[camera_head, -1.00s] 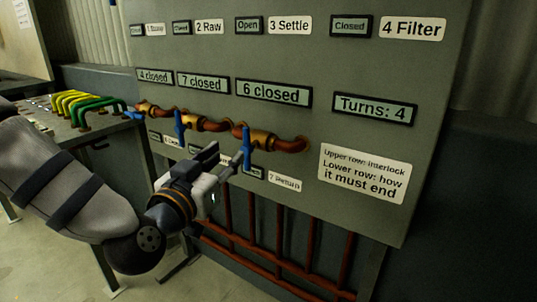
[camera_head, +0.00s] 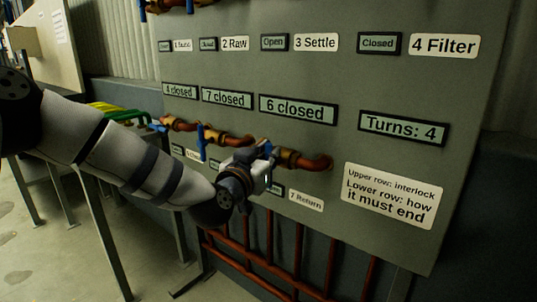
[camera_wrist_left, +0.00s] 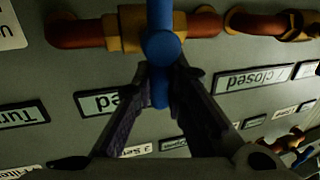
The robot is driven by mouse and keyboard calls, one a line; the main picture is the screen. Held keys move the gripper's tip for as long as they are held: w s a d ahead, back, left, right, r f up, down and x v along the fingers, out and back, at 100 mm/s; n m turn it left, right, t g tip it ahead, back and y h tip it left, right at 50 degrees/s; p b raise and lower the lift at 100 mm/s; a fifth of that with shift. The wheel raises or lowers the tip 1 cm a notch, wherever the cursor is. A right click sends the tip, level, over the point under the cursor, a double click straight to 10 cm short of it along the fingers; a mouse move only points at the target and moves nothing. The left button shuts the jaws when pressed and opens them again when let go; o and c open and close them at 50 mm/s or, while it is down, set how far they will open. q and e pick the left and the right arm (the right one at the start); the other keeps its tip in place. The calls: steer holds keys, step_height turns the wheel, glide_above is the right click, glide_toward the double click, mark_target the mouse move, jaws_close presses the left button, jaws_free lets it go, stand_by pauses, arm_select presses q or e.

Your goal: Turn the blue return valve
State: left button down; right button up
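The blue valve handle (camera_head: 266,147) is the rightmost one on the lower copper pipe of the grey panel, near the "7 Return" label (camera_head: 306,201). My left gripper (camera_head: 262,155) is at this handle in the head view, partly hiding it. In the left wrist view, the blue handle (camera_wrist_left: 161,45) runs upright down the middle. Its lower end lies between the fingertips of my left gripper (camera_wrist_left: 165,80), which are close together on both sides of it. My right gripper is not in view.
Another blue valve handle (camera_head: 201,142) stands to the left on the same pipe. Displays read "6 closed" (camera_head: 297,108), "7 closed" (camera_head: 227,97) and "Turns: 4" (camera_head: 402,129). Vertical red pipes (camera_head: 270,235) run below the panel. A bench with green and yellow handles (camera_head: 118,112) stands left.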

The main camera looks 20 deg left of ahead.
arm_select(q)
steer(key=shift+a+r, duration=0.1)
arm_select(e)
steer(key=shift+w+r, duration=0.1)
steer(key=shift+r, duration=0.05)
arm_select(q)
steer(key=shift+a+r+n+g+p, duration=0.1)
steer(key=shift+a+n+g+p, duration=0.05)
steer(key=shift+n+p, duration=0.35)
steer(key=shift+a+n+g+p, duration=0.15)
steer(key=shift+n+p, duration=0.1)
steer(key=shift+n, duration=0.35)
steer(key=shift+w+a+f+n+g+h+p, duration=0.15)
steer(key=shift+a+f+n+g+h, duration=0.2)
steer(key=shift+n, duration=1)
steer(key=shift+w+a+f+n+g+h+p, duration=0.1)
steer(key=shift+a+f+n+g+h+p, duration=0.25)
steer(key=shift+n, duration=1.05)
steer(key=shift+w+a+f+n+g+h, duration=0.2)
steer(key=shift+f+n+g, duration=0.25)
steer(key=shift+n, duration=0.9)
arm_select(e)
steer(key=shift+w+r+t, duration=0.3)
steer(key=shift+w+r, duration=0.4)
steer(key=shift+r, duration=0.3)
arm_select(q)
steer(key=c, duration=1.6)
jaws_free()
steer(key=shift+r, duration=0.1)
